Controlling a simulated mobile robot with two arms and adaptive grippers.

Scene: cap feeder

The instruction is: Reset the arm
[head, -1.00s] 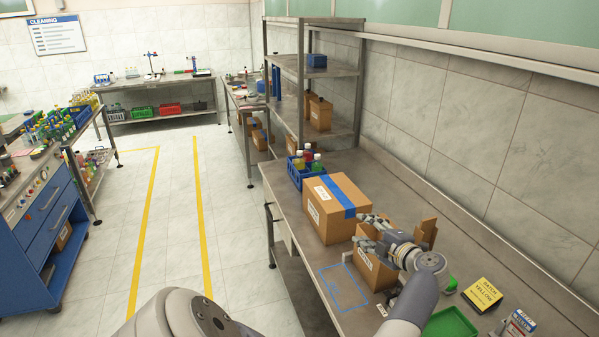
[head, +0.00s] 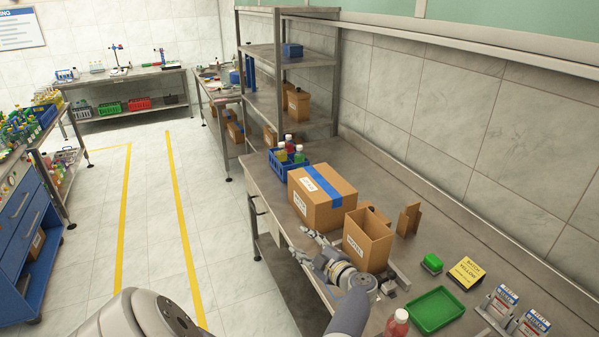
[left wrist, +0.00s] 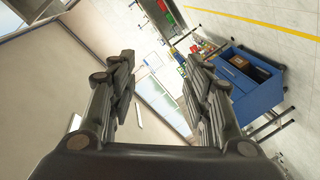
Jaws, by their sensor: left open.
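A taped carton (head: 318,199) stands behind the open box on the metal bench (head: 460,262). A blue bottle crate (head: 287,162) is farther back. Aisle floor at left is clear.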

